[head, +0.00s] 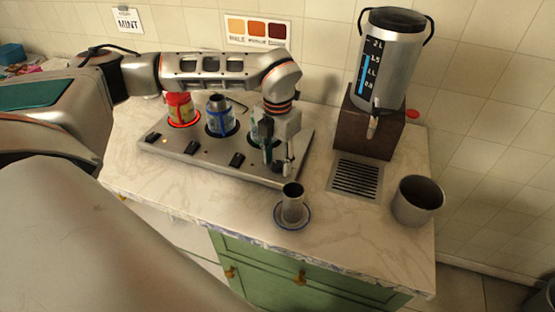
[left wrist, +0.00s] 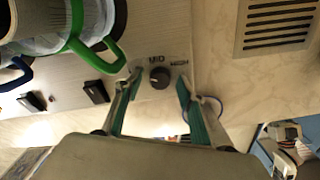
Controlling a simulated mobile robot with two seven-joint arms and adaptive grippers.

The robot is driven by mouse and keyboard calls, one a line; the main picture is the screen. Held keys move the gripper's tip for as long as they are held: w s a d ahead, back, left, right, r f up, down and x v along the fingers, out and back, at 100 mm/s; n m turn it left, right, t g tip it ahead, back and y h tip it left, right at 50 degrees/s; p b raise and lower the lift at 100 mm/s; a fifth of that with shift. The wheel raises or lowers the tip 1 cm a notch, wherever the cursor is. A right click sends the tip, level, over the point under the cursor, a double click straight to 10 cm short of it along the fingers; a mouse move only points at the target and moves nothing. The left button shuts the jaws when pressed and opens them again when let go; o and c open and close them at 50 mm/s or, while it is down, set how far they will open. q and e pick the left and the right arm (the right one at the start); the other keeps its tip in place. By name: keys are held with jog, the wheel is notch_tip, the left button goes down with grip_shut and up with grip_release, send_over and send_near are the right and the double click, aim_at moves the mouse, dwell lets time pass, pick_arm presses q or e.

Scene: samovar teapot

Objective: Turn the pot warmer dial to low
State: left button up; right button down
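The pot warmer (head: 215,158) is a grey metal slab on the counter. Its dial (left wrist: 159,77) is a small round black knob near the slab's right end, with the printed words MID and HIGH close by. My left gripper (left wrist: 158,82) is open, with one green-padded finger on each side of the dial and a gap on both sides. In the head view the left gripper (head: 274,150) is over the slab's right end and hides most of the dial area. I cannot read the dial's setting. My right gripper is not in view.
Red (head: 180,108) and blue (head: 220,118) pots sit on the warmer; a green-handled pot (left wrist: 92,25) is close by the gripper. Black switches (head: 237,160) line its front. A metal cup on a saucer (head: 292,218), a dispenser (head: 385,65) and a grey bucket (head: 417,200) stand right.

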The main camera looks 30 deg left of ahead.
aim_at(278, 164)
pick_arm(q)
jog(key=shift+r, duration=0.1)
notch_tip(278, 164, up, 12)
dwell(0.5)
dwell(0.4)
